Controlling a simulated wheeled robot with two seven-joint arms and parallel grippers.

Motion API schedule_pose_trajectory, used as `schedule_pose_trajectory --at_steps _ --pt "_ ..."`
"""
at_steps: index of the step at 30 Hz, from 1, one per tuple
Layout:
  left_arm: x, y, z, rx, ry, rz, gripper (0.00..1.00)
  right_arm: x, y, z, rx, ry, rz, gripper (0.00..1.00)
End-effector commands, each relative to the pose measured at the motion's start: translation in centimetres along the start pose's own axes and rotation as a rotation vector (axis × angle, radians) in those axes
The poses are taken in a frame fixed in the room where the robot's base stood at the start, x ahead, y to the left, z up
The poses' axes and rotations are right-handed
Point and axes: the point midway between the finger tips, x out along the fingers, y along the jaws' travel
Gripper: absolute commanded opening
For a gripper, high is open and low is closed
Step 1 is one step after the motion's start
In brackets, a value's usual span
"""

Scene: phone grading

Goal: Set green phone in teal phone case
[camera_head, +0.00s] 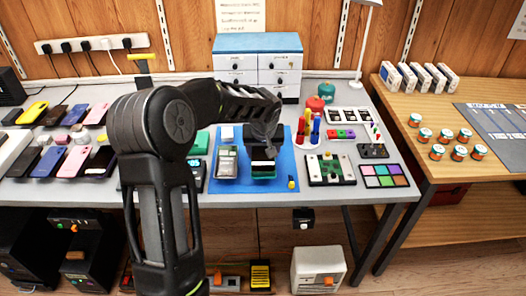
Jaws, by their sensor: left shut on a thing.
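My left gripper (265,143) reaches over the blue mat (284,184) and is shut on a dark, upright phone (263,154), which I take to be the green phone; its colour is hard to make out. Just below it on the mat is a dark teal case-like piece (264,174), partly hidden by the phone and gripper. I cannot tell whether the phone touches it. A grey-green framed phone or tray (227,162) lies on the mat to the left. My right gripper is not in view.
A white drawer unit with a blue top (258,62) stands behind. Several phones (76,161) lie at the left. A green board (330,169) and a colour palette (384,176) lie right of the mat. A lamp (359,85) stands at the back right.

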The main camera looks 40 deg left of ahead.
Motion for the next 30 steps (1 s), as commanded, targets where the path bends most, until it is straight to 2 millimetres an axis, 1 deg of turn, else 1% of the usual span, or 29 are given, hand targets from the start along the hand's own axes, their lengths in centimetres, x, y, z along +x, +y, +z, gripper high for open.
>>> schedule_pose_trajectory --at_steps 11,24,30 --pt "-0.02 0.01 -0.04 0.0 0.001 0.0 0.15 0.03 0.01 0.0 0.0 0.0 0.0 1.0" --pt "0.49 0.01 0.15 0.0 0.002 0.001 0.15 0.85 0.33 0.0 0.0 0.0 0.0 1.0" --pt "0.49 0.01 0.15 0.0 0.002 0.001 0.15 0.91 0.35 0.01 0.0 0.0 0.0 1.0"
